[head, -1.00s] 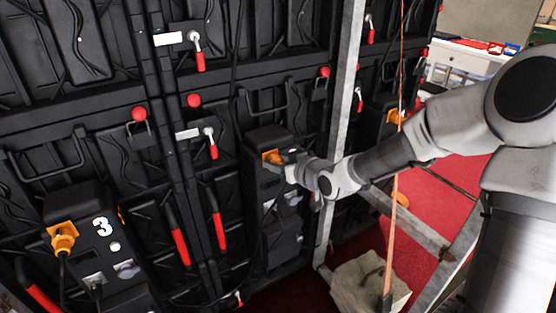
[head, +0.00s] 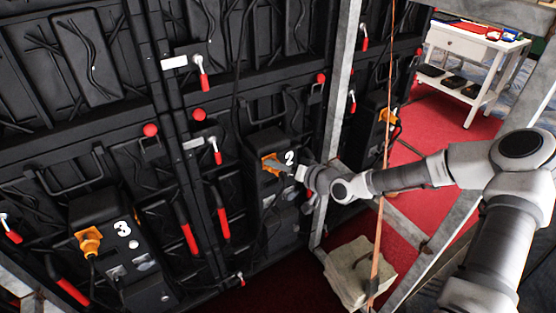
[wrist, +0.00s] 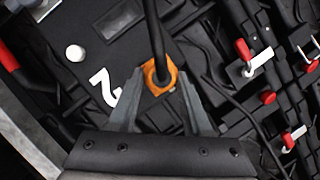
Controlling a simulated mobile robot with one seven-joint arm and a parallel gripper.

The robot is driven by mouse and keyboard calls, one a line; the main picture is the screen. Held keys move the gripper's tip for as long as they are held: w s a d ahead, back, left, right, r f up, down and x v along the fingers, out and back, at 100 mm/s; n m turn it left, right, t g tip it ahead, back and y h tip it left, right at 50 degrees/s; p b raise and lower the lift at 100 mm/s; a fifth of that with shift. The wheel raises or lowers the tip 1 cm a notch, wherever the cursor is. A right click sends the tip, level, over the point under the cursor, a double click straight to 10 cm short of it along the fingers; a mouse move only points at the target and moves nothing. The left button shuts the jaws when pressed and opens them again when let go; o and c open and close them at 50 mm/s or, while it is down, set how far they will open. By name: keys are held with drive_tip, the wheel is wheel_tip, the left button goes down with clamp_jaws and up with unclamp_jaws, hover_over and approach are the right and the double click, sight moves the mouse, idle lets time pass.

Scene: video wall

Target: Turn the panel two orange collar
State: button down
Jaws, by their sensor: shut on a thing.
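The panel two orange collar (head: 270,163) sits on the black box marked with a white 2 (head: 264,197) in the head view. In the wrist view the collar (wrist: 158,77) surrounds a black cable (wrist: 154,30) that runs up out of it. My gripper (head: 284,167) reaches it from the right; in the wrist view its two grey fingers (wrist: 159,97) stand on either side of the collar and are shut on it. The white 2 (wrist: 104,88) shows just left of the fingers. The finger contact on the far side is partly hidden.
A box marked 3 with its own orange collar (head: 89,241) is at the lower left. Red-handled latches (head: 204,80) stick out from the wall. A grey metal post (head: 340,110), an orange strap (head: 378,230) and a pale sandbag (head: 358,271) stand close to my arm.

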drive_tip(key=shift+m+y, duration=0.3)
drive_tip(key=shift+m, duration=0.1)
idle(0.3)
drive_tip(key=shift+c, duration=1.6)
unclamp_jaws()
drive_tip(key=p+v, duration=0.4)
drive_tip(key=v, duration=1.3)
drive_tip(key=shift+d+p, duration=0.15)
drive_tip(key=shift+p, duration=0.2)
drive_tip(key=shift+s+r, duration=0.1)
